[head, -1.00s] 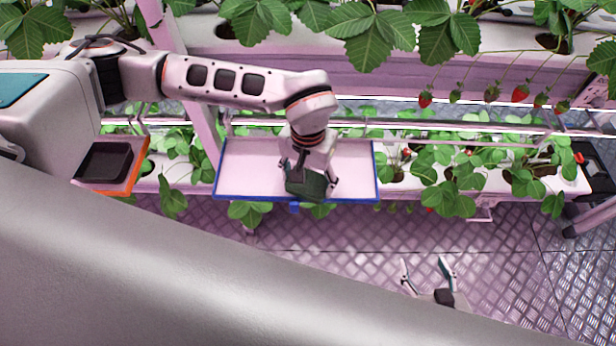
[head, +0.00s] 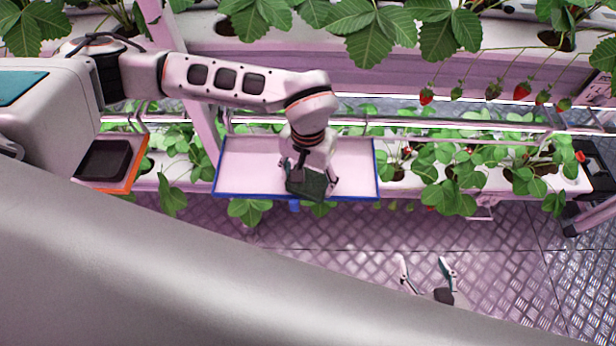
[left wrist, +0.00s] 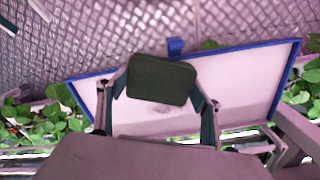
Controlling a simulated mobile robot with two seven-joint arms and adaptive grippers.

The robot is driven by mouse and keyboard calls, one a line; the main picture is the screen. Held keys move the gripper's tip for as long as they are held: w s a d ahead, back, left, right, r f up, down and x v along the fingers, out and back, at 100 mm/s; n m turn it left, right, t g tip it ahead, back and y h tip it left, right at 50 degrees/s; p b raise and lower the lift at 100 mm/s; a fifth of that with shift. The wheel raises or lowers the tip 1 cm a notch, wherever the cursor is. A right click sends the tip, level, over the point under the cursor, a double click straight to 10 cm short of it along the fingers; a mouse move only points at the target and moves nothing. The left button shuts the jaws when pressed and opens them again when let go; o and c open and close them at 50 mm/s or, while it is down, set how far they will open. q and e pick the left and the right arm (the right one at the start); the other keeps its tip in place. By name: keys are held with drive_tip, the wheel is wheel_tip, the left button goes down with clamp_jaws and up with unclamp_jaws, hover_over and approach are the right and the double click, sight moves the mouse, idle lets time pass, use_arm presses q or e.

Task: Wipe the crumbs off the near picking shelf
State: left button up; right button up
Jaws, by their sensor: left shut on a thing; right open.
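The near picking shelf (head: 248,165) is a pale pink tray with a blue rim, in the middle of the head view; it also fills much of the left wrist view (left wrist: 250,85). My left gripper (head: 308,172) is shut on a dark green pad (head: 305,184), held at the shelf's near edge, around its middle. In the left wrist view the pad (left wrist: 162,80) sits between the fingers, and a faint dark smudge shows on the shelf beside it. I cannot tell whether it is crumbs or shadow. My right gripper (head: 428,276) is open and empty over the floor.
Strawberry plants (head: 440,175) in white gutters flank the shelf, and leaves with red berries hang above. A blue tab (head: 294,206) juts from the shelf's near rim. A pink post (head: 200,125) stands at its left end. The metal floor (head: 350,240) in front is clear.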

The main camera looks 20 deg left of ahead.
use_arm(q)
drive_tip(key=shift+w+f, duration=0.1)
drive_tip(key=shift+w, duration=0.05)
drive_tip(key=shift+w+a+b, duration=0.2)
drive_tip(key=shift+w+a, duration=0.05)
drive_tip(key=shift+w, duration=0.55)
drive_tip(key=shift+w+a+b, duration=0.2)
drive_tip(key=shift+w+a, duration=0.05)
drive_tip(key=shift+w, duration=0.55)
drive_tip(key=shift+w+a+f+b, duration=0.1)
drive_tip(key=shift+w+a+b, duration=0.15)
drive_tip(key=shift+w, duration=0.6)
drive_tip(key=shift+w+a+b, duration=0.2)
drive_tip(key=shift+w, duration=0.6)
drive_tip(key=shift+w+a+f+b, duration=0.1)
drive_tip(key=shift+w+a+b, duration=0.15)
drive_tip(key=shift+w, duration=0.65)
drive_tip(key=shift+w+a+f+b, duration=0.1)
drive_tip(key=shift+w+a+b, duration=0.15)
drive_tip(key=shift+w, duration=0.6)
drive_tip(key=shift+s, duration=0.1)
